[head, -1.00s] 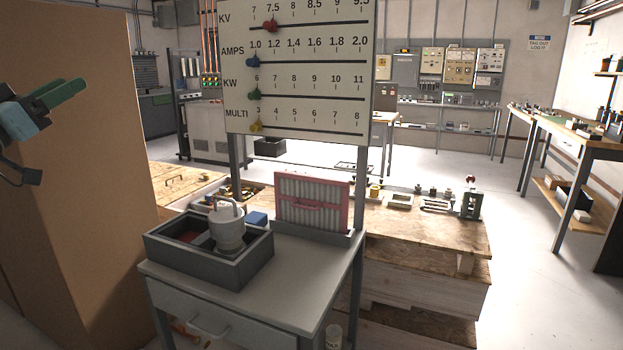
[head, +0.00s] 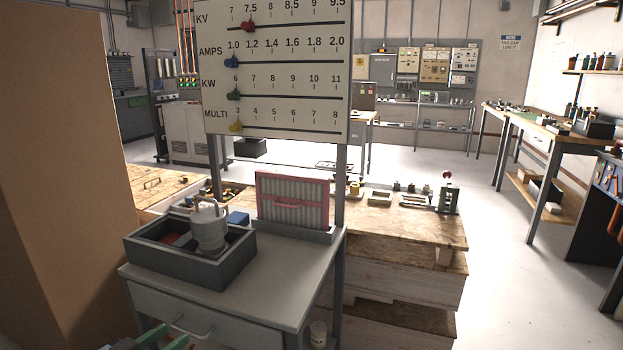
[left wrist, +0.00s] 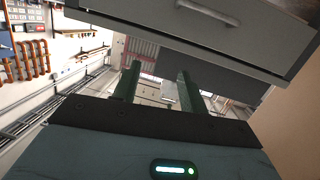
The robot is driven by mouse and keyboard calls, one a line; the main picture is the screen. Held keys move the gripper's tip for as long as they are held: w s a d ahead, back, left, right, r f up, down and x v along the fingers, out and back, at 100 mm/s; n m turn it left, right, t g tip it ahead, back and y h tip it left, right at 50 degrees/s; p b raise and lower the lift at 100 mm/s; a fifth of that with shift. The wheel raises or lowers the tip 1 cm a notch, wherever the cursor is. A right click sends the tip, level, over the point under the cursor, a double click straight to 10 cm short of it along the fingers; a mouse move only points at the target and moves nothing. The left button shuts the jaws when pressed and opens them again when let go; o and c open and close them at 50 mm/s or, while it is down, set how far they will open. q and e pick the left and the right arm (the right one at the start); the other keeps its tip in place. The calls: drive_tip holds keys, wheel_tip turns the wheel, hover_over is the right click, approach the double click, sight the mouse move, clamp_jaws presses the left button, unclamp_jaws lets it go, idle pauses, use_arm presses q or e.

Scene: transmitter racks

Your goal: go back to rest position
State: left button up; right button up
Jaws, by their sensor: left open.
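My right gripper is not in view.
A slider board (head: 275,80) stands above. A tall brown panel (head: 50,150) is at left. Open floor (head: 500,280) lies right.

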use_arm(q)
drive_tip(key=s+d+f+n+g+y, duration=0.1)
drive_tip(key=s+d+f+g, duration=0.15)
drive_tip(key=s+f, duration=0.85)
drive_tip(key=s+d+f+g+y, duration=0.15)
drive_tip(key=s+d+f, duration=0.25)
drive_tip(key=s+f, duration=0.65)
drive_tip(key=s+d+f+n+g+y, duration=0.1)
drive_tip(key=s+f+g, duration=0.15)
drive_tip(key=s, duration=1.15)
drive_tip(key=s+d+f+n+g+y, duration=0.1)
drive_tip(key=s+f+g, duration=0.15)
drive_tip(key=s, duration=1.05)
drive_tip(key=w+a+r+t+p, duration=0.1)
drive_tip(key=w+r+t+p, duration=0.2)
drive_tip(key=r+p, duration=1.1)
drive_tip(key=w, duration=0.3)
drive_tip(key=shift+w+r+m+p, duration=0.15)
drive_tip(key=shift+r+m+p, duration=0.25)
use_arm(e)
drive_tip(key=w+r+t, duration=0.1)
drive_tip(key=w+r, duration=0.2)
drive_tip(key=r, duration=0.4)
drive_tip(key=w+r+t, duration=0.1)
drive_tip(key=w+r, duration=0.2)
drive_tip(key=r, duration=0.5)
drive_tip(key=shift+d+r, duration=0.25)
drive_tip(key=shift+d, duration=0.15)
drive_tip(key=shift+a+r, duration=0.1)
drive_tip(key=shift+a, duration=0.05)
